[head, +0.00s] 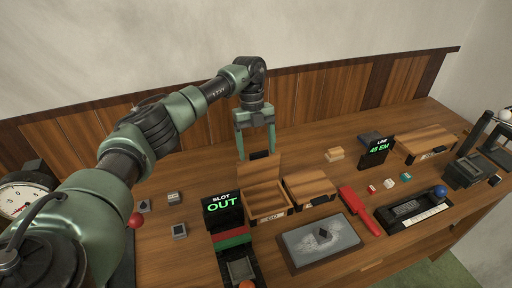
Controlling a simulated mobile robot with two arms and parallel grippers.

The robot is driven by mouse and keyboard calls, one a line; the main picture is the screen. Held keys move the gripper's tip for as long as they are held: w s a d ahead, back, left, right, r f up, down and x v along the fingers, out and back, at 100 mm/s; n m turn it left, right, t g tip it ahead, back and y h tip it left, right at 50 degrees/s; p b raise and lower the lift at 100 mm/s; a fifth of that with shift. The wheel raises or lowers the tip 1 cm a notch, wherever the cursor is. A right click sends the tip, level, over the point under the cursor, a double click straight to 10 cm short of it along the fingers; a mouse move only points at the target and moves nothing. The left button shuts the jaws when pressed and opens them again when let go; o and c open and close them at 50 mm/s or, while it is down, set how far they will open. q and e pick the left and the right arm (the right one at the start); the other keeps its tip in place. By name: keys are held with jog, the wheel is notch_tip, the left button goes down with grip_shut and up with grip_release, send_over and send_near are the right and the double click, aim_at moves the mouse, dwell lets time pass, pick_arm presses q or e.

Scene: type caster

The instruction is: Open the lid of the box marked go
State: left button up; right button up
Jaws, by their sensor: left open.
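Three wooden boxes with small front labels are on the bench. The left box (267,196) in the middle has its lid (260,170) raised upright at the back, and its inside shows. The box beside it (310,187) is closed, and another closed box (425,139) stands at the far right. The labels are too small to read for certain, so I cannot tell which says go. My left gripper (257,152) points down with its fingers apart, at the top of the raised lid; I cannot tell whether they touch. My right gripper is out of view.
A grey plate (320,243), a red tool (360,209) and a black tray (412,210) lie in front. A 45 EM display (378,149) stands behind. The wood panel (320,92) bounds the back.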

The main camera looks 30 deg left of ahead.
pick_arm(q)
jog(key=shift+f, duration=0.25)
jog(key=b+v, duration=0.2)
jog(key=v, duration=0.6)
jog(key=shift+r, duration=0.15)
